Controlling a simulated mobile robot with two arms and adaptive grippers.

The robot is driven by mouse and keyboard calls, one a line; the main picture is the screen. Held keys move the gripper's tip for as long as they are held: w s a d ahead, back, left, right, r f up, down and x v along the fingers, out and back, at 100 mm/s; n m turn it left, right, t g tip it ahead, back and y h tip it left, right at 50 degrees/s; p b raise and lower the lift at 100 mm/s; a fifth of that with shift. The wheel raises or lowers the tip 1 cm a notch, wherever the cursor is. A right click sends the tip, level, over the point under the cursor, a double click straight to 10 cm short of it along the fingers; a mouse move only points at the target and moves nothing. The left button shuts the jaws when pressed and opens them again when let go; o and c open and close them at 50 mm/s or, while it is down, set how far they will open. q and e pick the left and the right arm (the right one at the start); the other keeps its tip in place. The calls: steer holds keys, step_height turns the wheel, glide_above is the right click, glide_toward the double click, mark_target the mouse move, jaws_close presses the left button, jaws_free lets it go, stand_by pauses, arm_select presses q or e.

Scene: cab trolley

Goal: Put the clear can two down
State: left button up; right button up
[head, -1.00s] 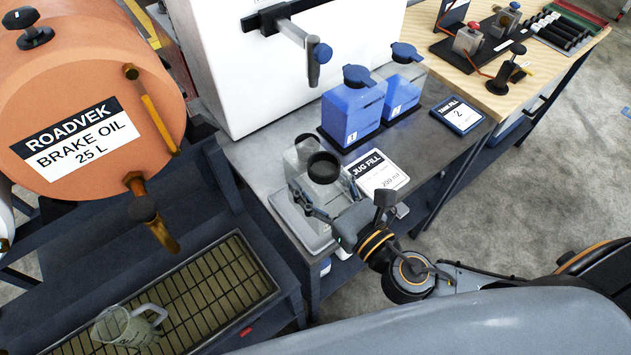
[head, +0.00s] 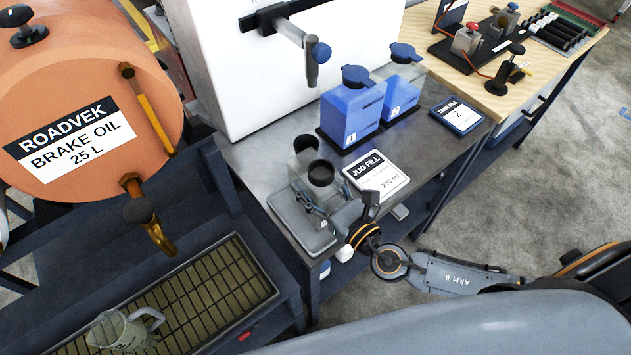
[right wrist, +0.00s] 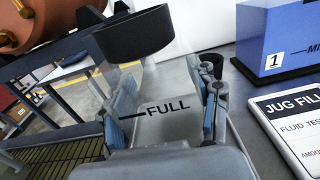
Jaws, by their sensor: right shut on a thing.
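A clear can (head: 322,190) with a dark round mouth is between the fingers of my right gripper (head: 318,204). In the right wrist view the clear can (right wrist: 165,85) has a FULL line, and blue finger pads of my right gripper (right wrist: 165,115) press on both sides. The can is roughly upright over the grey tray (head: 318,240) on the bench. I cannot tell whether its base touches the tray. A second clear can (head: 298,160) stands just behind it, partly hidden. No number shows on either can. My left gripper is out of view.
The jug fill card (head: 378,174) lies to the right. A clear jug (head: 125,332) sits on the drain grate (head: 215,290) below the brake oil drum (head: 90,80).

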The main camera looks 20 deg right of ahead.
steer(key=shift+f, duration=0.15)
steer(key=o, duration=1.7)
steer(key=b+v, duration=0.2)
steer(key=v, duration=0.4)
steer(key=b+v, duration=0.2)
steer(key=v, duration=0.4)
steer(key=shift+r, duration=0.25)
